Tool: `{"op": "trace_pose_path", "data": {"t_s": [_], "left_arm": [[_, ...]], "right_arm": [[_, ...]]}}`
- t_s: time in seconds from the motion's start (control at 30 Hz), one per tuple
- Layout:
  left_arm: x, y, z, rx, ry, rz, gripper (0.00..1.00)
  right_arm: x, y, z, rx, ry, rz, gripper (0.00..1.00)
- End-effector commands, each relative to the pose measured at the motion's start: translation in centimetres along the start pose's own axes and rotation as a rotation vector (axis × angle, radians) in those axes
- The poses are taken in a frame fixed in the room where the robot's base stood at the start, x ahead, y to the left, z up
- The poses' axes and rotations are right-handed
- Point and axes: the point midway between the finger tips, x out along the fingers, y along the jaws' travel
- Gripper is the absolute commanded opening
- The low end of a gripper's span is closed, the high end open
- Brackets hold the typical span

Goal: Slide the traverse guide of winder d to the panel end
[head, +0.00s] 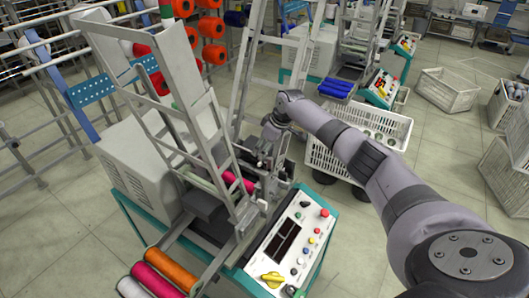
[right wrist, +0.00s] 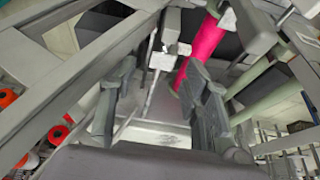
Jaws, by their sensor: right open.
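The winder (head: 205,170) at my right arm has a tilted grey frame and a control panel (head: 290,238) at its near right end. No letter on it is readable. In the right wrist view a small pale block (right wrist: 162,61), which looks like the traverse guide, sits on a thin rod beyond the fingers. A pink bobbin (right wrist: 199,50) lies just right of it and shows partly in the head view (head: 236,181). My right gripper (head: 263,155) is at the winder's right side; its fingers (right wrist: 155,92) are apart and empty, with the block seen between them. My left gripper is out of view.
Winder frame bars (right wrist: 75,85) pass close to the right gripper. A white crate (head: 375,125) stands behind my right arm. Open floor (head: 430,140) lies to the right.

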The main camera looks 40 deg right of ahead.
Motion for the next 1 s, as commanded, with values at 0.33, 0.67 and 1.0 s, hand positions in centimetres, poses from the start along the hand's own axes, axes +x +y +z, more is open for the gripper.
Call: {"op": "trace_pose_path", "data": {"t_s": [0.33,0.67,1.0], "left_arm": [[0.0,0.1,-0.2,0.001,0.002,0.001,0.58],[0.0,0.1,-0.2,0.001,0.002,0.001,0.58],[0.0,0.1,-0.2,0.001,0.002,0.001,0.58]], "right_arm": [[-6.0,0.0,-2.6,-0.001,0.003,0.002,0.43],[-7.3,0.0,-3.1,0.000,0.000,0.000,0.43],[-7.2,0.0,-3.1,0.000,0.001,0.000,0.43]]}}
